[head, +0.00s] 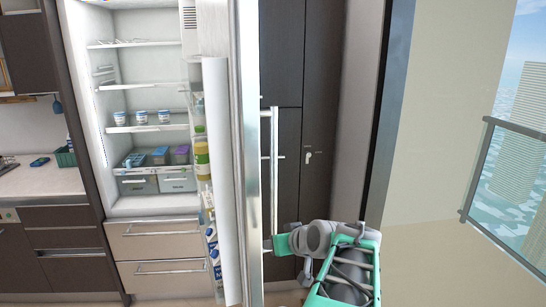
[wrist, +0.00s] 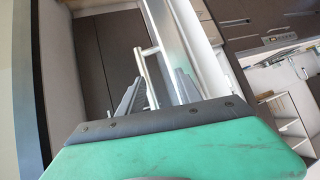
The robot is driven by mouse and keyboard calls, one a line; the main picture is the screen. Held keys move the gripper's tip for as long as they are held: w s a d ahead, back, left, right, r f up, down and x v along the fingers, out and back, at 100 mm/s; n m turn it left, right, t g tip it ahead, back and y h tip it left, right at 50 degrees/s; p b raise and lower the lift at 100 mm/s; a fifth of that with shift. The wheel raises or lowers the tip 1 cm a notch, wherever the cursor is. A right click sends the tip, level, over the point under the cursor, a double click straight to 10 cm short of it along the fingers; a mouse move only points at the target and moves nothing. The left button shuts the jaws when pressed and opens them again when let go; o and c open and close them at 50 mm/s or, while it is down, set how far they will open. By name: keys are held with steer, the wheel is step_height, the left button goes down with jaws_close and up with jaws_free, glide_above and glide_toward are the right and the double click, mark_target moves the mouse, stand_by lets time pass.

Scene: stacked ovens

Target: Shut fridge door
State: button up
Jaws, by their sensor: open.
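The fridge (head: 145,80) stands open, and its lit shelves show. Its door (head: 243,130) is swung far out, seen nearly edge-on, with bottles and cartons on its inner side. A long vertical metal handle (head: 273,170) is on the door's outer face, to the right. My gripper (head: 278,243) is by the low end of this handle. In the wrist view, my gripper (wrist: 155,88) is open, and the handle bar (wrist: 147,75) shows between its two fingers. I cannot tell whether a finger touches it. The door (wrist: 175,45) runs just right of the bar there.
Dark cabinet panels (head: 305,90) stand behind the door on the right. A pale wall (head: 440,130) and a window with a railing (head: 488,125) are farther right. A counter (head: 40,178) is on the left. Two closed drawers (head: 158,255) are under the fridge shelves.

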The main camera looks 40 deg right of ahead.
steer(key=w+d+r+n+t, duration=0.1)
steer(key=w+d+r+t, duration=0.2)
steer(key=r, duration=0.5)
steer(key=n+t, duration=0.2)
steer(key=t, duration=0.3)
glide_toward(276, 165)
steer(key=w, duration=0.3)
steer(key=shift+h, duration=0.3)
steer(key=w+p, duration=0.1)
steer(key=w, duration=0.1)
steer(key=w+p, duration=0.1)
steer(key=w, duration=0.1)
steer(key=w+d+p, duration=0.1)
steer(key=w, duration=0.2)
steer(key=shift+d+r, duration=0.1)
steer(key=shift+r, duration=0.1)
steer(key=shift+w+d+f, duration=0.1)
steer(key=shift+w, duration=0.4)
jaws_close()
